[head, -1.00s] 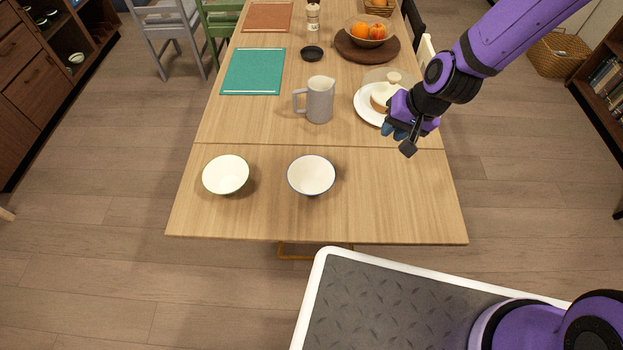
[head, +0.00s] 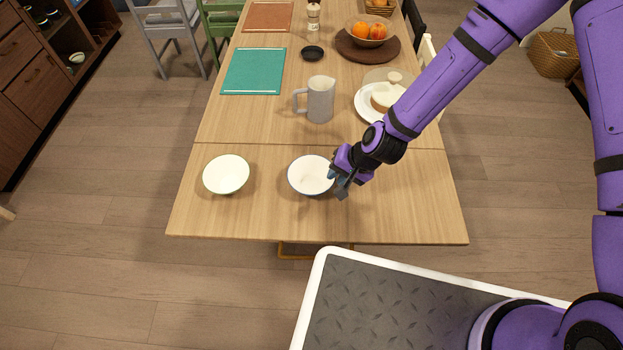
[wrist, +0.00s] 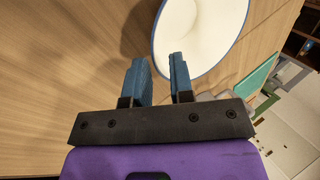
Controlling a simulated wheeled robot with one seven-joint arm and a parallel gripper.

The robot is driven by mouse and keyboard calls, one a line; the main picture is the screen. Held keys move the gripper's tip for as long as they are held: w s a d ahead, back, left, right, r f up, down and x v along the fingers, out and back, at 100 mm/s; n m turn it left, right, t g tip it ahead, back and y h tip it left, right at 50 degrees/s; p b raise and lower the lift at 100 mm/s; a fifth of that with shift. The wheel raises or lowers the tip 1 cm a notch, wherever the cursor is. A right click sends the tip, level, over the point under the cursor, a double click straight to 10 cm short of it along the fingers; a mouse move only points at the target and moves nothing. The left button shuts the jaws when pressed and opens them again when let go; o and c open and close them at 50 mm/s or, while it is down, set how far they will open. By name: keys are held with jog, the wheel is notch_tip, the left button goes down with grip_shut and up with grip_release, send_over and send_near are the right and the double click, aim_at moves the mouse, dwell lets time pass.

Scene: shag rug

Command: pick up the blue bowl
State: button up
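The blue bowl (head: 309,177) is white inside with a thin blue rim and stands upright on the near part of the wooden table. My gripper (head: 337,187) is at the bowl's right edge in the head view. Whether a finger touches the rim I cannot tell.
A second bowl (head: 226,175), white with a greenish rim, stands to the left. A grey pitcher (head: 319,99) stands behind the blue bowl. A plate with a cake (head: 372,103) is at the right behind. The table's front strip (head: 250,222) is clear.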

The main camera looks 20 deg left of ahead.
aim_at(322, 187)
jog(key=shift+x, duration=3)
grip_shut()
